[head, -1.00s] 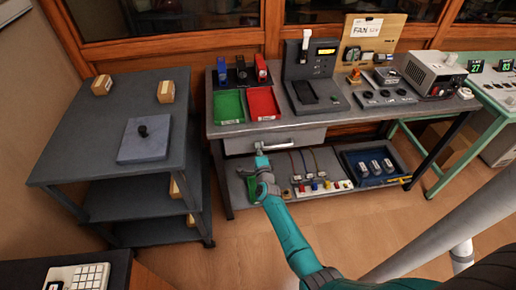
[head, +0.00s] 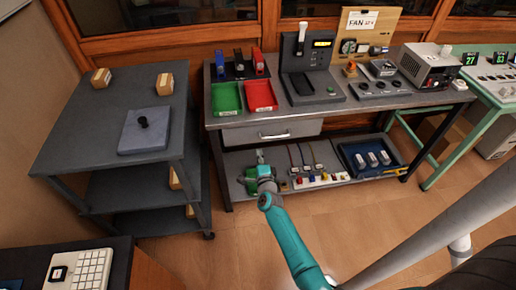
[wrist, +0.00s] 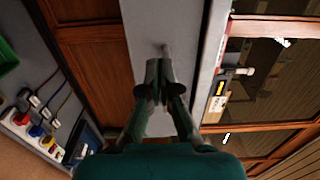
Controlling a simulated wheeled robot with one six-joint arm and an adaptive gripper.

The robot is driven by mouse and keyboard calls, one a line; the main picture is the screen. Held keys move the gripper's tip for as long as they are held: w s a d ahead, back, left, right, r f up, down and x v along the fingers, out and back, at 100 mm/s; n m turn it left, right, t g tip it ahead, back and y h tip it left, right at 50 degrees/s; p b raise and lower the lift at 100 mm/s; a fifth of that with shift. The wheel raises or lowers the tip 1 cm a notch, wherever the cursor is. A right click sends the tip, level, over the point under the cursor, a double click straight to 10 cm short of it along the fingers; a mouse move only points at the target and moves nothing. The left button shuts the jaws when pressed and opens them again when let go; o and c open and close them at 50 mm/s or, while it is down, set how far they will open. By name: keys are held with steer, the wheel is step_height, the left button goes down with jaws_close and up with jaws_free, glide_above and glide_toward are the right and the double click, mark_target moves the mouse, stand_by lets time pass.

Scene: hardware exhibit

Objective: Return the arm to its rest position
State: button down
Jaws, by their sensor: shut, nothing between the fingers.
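My teal arm (head: 287,240) reaches out from the lower right in the head view, partly bent, with my gripper (head: 260,155) just in front of and below the bench drawer (head: 300,129). The gripper looks shut and empty. In the wrist view my gripper (wrist: 155,75) has its dark fingers together, pointing at the grey drawer front (wrist: 185,20). The drawer's handle (head: 274,135) is clear of the fingers in the head view. The drawer looks shut or nearly so.
The workbench (head: 225,118) carries red and green trays and devices. Its lower shelf (head: 235,190) holds cables and a blue tray (head: 345,152). A dark shelf cart (head: 90,130) stands left, a green-framed table (head: 495,115) right. Wooden floor between is open.

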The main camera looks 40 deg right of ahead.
steer(key=shift+v, duration=2.5)
